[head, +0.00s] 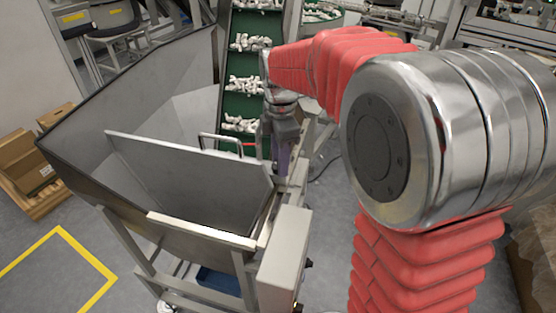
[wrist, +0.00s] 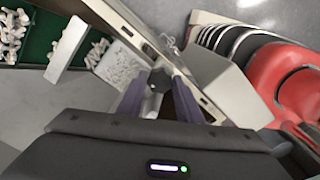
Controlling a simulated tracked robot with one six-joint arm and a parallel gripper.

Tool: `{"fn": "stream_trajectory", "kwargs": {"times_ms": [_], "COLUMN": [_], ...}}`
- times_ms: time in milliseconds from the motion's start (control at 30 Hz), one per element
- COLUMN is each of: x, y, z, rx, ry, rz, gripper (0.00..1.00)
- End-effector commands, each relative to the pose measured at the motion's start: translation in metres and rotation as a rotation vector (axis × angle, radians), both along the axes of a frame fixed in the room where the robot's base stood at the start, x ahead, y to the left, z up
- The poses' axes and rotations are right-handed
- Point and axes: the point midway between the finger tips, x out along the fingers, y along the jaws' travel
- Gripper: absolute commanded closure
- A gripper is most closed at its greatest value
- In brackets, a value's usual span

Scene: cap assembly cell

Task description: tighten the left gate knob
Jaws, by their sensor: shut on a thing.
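My gripper (head: 282,150) is at the right end of the hopper's gate plate (head: 180,170), pointing down. In the wrist view my gripper (wrist: 158,84) has its two purple fingers closed on a small dark knob (wrist: 154,88), the left gate knob, on the metal frame beside the hopper. The fingers hide most of the knob, so how far it is turned cannot be seen. In the head view the knob is hidden behind my gripper.
The big grey hopper (head: 75,185) opens to the left. A green cleated conveyor (head: 247,82) carrying white parts rises behind. A grey box (head: 284,250) hangs below on the frame.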

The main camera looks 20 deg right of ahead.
Motion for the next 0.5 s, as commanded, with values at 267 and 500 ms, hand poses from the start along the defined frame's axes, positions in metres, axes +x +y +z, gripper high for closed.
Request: {"fn": "stream_trajectory", "kwargs": {"times_ms": [267,500], "x": [0.0005,-0.0003], "y": [-0.003,-0.0031], "z": [0.0012,0.0012], "rx": [-0.006,-0.006], "ry": [-0.006,-0.006], "rz": [-0.264,-0.492], "gripper": [0.9,0.9]}}
